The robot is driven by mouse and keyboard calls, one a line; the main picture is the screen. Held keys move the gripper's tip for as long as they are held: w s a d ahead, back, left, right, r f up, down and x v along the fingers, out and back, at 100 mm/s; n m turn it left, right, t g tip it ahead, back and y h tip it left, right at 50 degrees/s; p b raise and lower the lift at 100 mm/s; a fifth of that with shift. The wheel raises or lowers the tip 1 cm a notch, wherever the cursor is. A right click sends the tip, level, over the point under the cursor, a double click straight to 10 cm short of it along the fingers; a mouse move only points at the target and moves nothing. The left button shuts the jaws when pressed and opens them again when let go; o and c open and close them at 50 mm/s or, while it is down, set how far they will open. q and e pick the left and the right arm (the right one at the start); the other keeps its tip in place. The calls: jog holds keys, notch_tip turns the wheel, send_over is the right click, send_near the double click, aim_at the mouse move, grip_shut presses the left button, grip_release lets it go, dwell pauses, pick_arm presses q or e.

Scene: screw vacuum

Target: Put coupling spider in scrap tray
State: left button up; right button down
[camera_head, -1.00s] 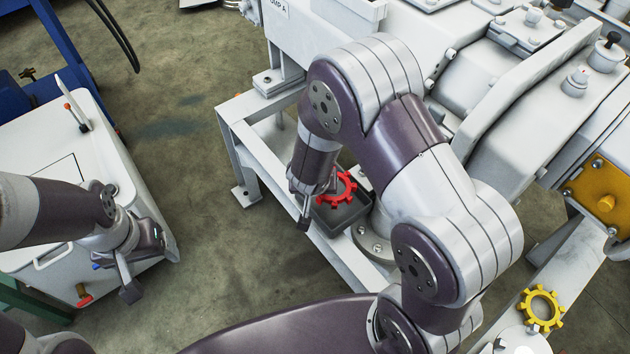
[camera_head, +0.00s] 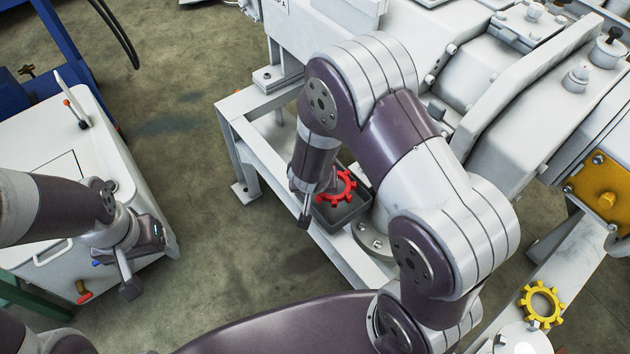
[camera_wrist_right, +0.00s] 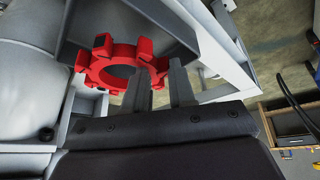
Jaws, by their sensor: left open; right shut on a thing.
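The red coupling spider (camera_head: 339,187) is a toothed ring at my right gripper, over the dark grey scrap tray (camera_head: 345,220). In the right wrist view the red spider (camera_wrist_right: 119,64) sits at the fingers, and my right gripper (camera_wrist_right: 160,88) is shut on its rim. The dark tray (camera_wrist_right: 150,20) shows behind the spider there. I cannot tell whether the spider touches the tray. My left gripper (camera_head: 128,285) is open and empty beside the white cart.
The tray rests on the white frame (camera_head: 262,165) below the pump housing (camera_head: 330,30). A yellow toothed ring (camera_head: 541,304) lies on the beam at the lower right. A white cart (camera_head: 50,175) stands at left. Open floor (camera_head: 195,200) lies between cart and frame.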

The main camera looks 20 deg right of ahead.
jog(key=shift+f, duration=0.15)
jog(key=shift+f, duration=0.15)
dwell(0.4)
jog(key=shift+f+b, duration=0.8)
jog(key=shift+f, duration=0.25)
dwell(0.3)
jog(key=c, duration=0.9)
grip_release()
jog(key=shift+o, duration=0.2)
jog(key=shift+r, duration=0.1)
jog(key=p+v, duration=0.8)
jog(key=v, duration=0.4)
jog(key=shift+s+r, duration=0.15)
jog(key=shift+r, duration=0.1)
